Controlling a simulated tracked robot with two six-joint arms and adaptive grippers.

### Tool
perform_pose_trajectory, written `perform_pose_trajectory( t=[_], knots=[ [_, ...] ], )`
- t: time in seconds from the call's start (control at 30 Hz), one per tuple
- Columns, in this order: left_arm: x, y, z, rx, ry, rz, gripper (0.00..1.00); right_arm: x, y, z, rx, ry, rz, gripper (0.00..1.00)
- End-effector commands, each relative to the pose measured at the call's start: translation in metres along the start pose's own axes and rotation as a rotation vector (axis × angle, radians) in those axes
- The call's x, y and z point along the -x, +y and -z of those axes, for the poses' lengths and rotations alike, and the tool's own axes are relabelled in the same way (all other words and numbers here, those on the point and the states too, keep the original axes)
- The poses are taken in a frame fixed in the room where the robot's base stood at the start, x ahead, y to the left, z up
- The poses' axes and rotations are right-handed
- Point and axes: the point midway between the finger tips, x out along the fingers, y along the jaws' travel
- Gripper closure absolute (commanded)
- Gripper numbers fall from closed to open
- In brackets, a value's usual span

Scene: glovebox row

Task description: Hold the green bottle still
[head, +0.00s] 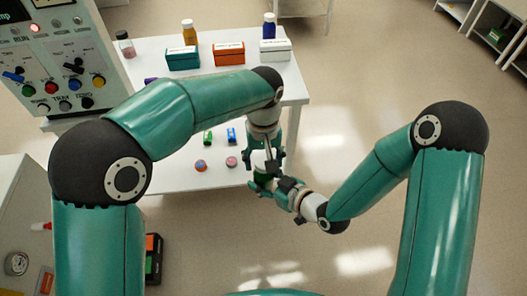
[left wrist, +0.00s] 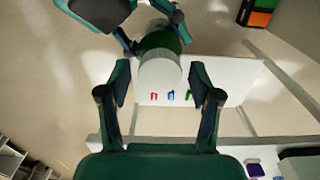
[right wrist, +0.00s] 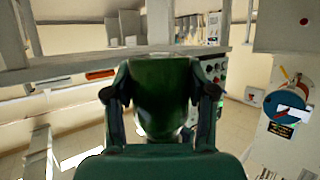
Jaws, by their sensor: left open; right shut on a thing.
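The green bottle (right wrist: 160,95) is between the fingers of my right gripper (right wrist: 162,90), which is shut on its body. In the head view the bottle (head: 262,175) is mostly hidden by both grippers, clear of the table's right edge. In the left wrist view its pale, round cap (left wrist: 158,76) faces the camera, with the green body (left wrist: 160,40) behind it. My left gripper (left wrist: 160,72) is open, its fingers on either side of the cap with gaps showing. In the head view my left gripper (head: 266,152) is just above my right gripper (head: 268,182).
A white table (head: 215,178) stands left of the grippers. It carries a teal box (head: 183,58), an orange box (head: 230,56), a white box (head: 275,52), several bottles and small coloured pieces. A control panel (head: 58,75) stands at the left.

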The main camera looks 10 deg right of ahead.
Motion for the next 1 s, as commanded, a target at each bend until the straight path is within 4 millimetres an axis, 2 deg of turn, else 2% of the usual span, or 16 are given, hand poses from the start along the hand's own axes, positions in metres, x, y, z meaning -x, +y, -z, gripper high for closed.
perform_pose_trajectory(
  t=[0.27,0.6,0.67,0.77,0.87,1.0],
  knots=[
    [-0.0013,-0.0001,0.0001,0.001,0.0,0.0,0.36,0.0,0.0001,0.0003,0.0,0.001,0.0,1.0],
    [-0.0009,-0.0001,0.0001,0.001,0.0,0.0,0.91,0.0,0.0001,0.0003,0.0,0.001,0.0,1.0],
    [-0.0009,-0.0001,0.0002,0.001,0.0,0.0,0.99,0.0,0.0001,0.0003,0.0,0.001,0.0,1.0],
    [-0.0009,-0.0001,0.0002,-0.016,0.0,0.0,0.99,0.0,0.0001,0.0003,0.0,0.001,0.0,1.0],
    [-0.001,-0.0001,0.0002,-0.103,0.0,0.0,0.99,0.0,0.0001,0.0003,0.0,0.001,0.0,1.0],
    [-0.0012,-0.0002,0.0002,-0.361,0.0,0.0,0.99,0.0,0.0001,0.0003,0.0,0.001,0.0,1.0]
  ],
)
